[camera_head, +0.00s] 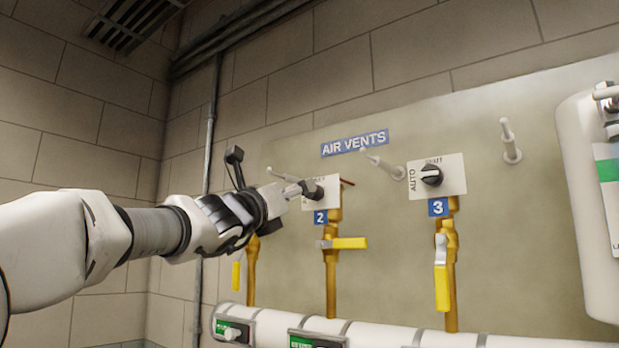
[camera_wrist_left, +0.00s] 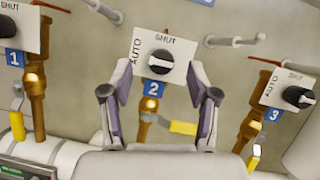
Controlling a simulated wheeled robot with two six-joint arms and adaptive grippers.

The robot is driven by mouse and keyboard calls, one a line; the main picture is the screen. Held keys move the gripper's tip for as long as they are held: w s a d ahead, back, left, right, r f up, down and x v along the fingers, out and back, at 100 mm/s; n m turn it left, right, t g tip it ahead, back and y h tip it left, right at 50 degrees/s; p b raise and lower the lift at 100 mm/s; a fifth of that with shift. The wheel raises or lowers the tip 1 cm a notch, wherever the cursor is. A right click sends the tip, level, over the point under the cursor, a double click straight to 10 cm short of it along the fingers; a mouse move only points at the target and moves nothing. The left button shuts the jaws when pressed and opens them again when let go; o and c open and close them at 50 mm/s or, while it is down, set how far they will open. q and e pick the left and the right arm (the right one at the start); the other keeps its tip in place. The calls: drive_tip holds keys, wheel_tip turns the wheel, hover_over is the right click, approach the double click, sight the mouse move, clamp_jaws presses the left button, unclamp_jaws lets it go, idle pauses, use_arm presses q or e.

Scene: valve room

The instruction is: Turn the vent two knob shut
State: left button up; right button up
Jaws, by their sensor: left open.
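The vent two knob (camera_wrist_left: 160,62) is black with a pale bar lying roughly sideways, on a white plate marked AUTO at its left and SHUT above. A blue "2" label (camera_wrist_left: 153,88) sits just below the plate. In the head view the knob (camera_head: 313,190) is partly hidden by my left gripper (camera_head: 298,189), which reaches in from the left close to the plate. In the left wrist view my left gripper (camera_wrist_left: 159,68) is open, with one finger to each side of the knob; I see no contact. My right gripper is not in view.
The vent three knob (camera_head: 432,175) is to the right and the vent one plate (camera_wrist_left: 15,28) to the left. Pale pegs (camera_head: 510,142) jut from the panel. A yellow lever (camera_head: 350,243) is below vent two. A white tank (camera_head: 590,200) stands at the right edge.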

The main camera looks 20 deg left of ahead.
sight(314, 192)
use_arm(q)
drive_tip(key=w, duration=0.2)
drive_tip(key=w+d+p, duration=0.1)
drive_tip(key=w, duration=0.1)
drive_tip(key=w+d+r+p, duration=0.1)
drive_tip(key=w, duration=0.1)
drive_tip(key=shift+w+d, duration=0.1)
drive_tip(key=shift+d, duration=0.05)
drive_tip(key=shift+s+a+r, duration=0.2)
drive_tip(key=shift+s+a, duration=0.05)
drive_tip(key=shift+s, duration=0.25)
drive_tip(key=shift+s+a, duration=0.1)
drive_tip(key=shift+s, duration=0.1)
drive_tip(key=c, duration=0.4)
clamp_jaws()
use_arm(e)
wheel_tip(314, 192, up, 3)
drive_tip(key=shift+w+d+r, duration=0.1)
